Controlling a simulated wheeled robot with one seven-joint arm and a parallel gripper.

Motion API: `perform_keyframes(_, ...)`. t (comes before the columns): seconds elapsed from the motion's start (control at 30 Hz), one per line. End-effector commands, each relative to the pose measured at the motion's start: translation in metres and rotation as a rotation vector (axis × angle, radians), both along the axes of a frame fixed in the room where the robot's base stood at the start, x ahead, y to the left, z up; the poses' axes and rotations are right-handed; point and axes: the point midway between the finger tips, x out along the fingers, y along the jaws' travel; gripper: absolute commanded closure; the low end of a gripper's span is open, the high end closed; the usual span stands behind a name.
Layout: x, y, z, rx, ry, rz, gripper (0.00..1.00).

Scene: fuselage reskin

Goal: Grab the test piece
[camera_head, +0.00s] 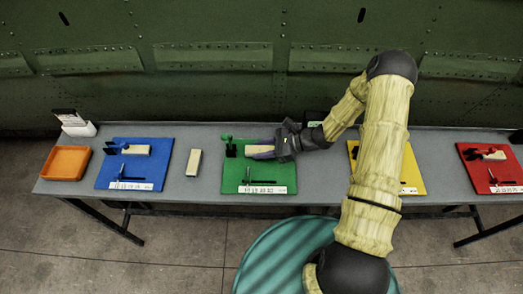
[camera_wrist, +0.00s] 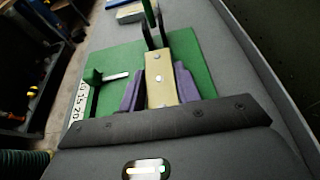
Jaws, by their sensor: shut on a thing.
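The test piece (camera_wrist: 159,75) is a pale tan block on the green board (camera_head: 231,184). In the wrist view it lies between the two purple fingers of my gripper (camera_wrist: 158,88), which are shut on its sides. The far end of the block reaches the dark upright fork of the green fixture (camera_wrist: 150,22). In the head view my gripper (camera_head: 268,151) comes in from the right over the green board, and the block (camera_head: 257,149) shows only partly beside the fingers.
A loose tan block (camera_head: 193,163) lies on the grey table between the blue board (camera_head: 147,176) and the green one. A yellow board (camera_head: 411,181) and a red board (camera_head: 490,171) stand to the right. An orange tray (camera_head: 65,163) is far left. A green riveted wall rises behind.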

Motion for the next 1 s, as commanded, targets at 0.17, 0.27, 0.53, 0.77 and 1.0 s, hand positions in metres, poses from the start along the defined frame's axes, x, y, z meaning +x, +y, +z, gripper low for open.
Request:
perform_keyframes(0.17, 0.0, 0.0, 0.022, -0.001, -0.004, 0.002, 0.91)
perform_keyframes(0.27, 0.0, 0.0, 0.039, -0.001, -0.004, 0.001, 0.91)
perform_keyframes(0.53, 0.0, 0.001, 0.081, 0.0, -0.002, 0.002, 0.91)
perform_keyframes(0.77, -0.001, 0.001, 0.093, 0.0, 0.0, 0.001, 0.91)
perform_keyframes(1.0, -0.001, 0.001, 0.093, 0.0, 0.0, 0.001, 0.91)
